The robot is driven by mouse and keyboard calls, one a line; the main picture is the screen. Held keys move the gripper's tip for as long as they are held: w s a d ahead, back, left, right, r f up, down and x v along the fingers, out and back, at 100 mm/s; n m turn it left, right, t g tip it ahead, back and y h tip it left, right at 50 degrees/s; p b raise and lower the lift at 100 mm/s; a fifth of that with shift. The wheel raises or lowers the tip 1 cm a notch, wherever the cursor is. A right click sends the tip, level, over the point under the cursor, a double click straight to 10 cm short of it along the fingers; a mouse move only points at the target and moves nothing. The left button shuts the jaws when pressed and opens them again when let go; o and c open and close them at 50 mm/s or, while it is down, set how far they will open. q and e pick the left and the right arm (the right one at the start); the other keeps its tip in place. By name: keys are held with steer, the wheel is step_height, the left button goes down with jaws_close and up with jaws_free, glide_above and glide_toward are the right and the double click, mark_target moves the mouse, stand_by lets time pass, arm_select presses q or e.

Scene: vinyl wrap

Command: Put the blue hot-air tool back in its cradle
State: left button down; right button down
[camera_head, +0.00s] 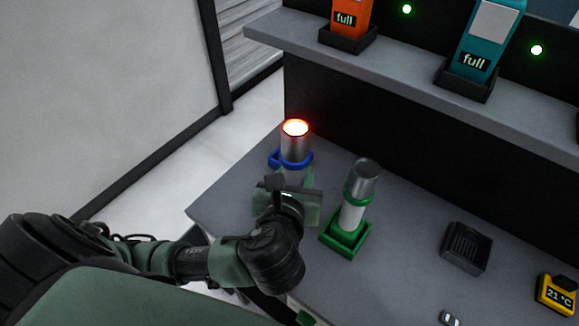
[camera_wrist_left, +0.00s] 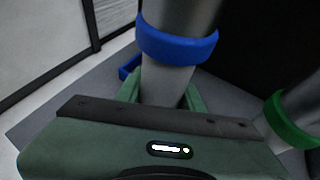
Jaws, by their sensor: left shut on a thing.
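The blue hot-air tool (camera_head: 295,146) is a silver cylinder with a blue collar and a glowing orange top end. It stands about upright at the table's left part. My left gripper (camera_head: 292,184) is shut on its pale lower body, below the collar. In the left wrist view, the tool's blue collar (camera_wrist_left: 177,45) is above my gripper's fingers (camera_wrist_left: 165,92). Part of a blue holder, apparently the cradle (camera_wrist_left: 127,67), shows behind the left finger. The tool's lower end is hidden by my gripper, so I cannot tell whether it is in the cradle.
A similar green-collared tool (camera_head: 362,185) stands in a green cradle (camera_head: 346,238) close to the right of my left gripper. A dark slotted box (camera_head: 466,248) and a yellow display showing 21 °C (camera_head: 556,294) are farther right. A shelf (camera_head: 400,82) overhangs the back.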

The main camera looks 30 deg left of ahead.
arm_select(q)
steer(key=shift+s+a+f+n+y+b, duration=0.2)
steer(key=shift+s+n+y+b, duration=0.1)
steer(key=shift+n+y, duration=0.15)
steer(key=shift+s+n+y, duration=0.25)
steer(key=shift+s+a+r+b, duration=0.1)
steer(key=shift+a+r+b, duration=0.05)
steer(key=shift+a+b, duration=0.15)
steer(key=w+a+r+x, duration=0.1)
steer(key=r+x, duration=0.2)
steer(key=x, duration=1.4)
steer(key=shift+w+p, duration=0.2)
steer(key=shift+p, duration=0.25)
arm_select(e)
steer(key=shift+s+f, duration=0.6)
steer(key=shift+f, duration=0.05)
arm_select(q)
steer(key=shift+f, duration=0.1)
steer(key=c, duration=0.9)
jaws_free()
steer(key=shift+f, duration=0.1)
steer(key=shift+s, duration=0.1)
arm_select(e)
steer(key=shift+d, duration=0.1)
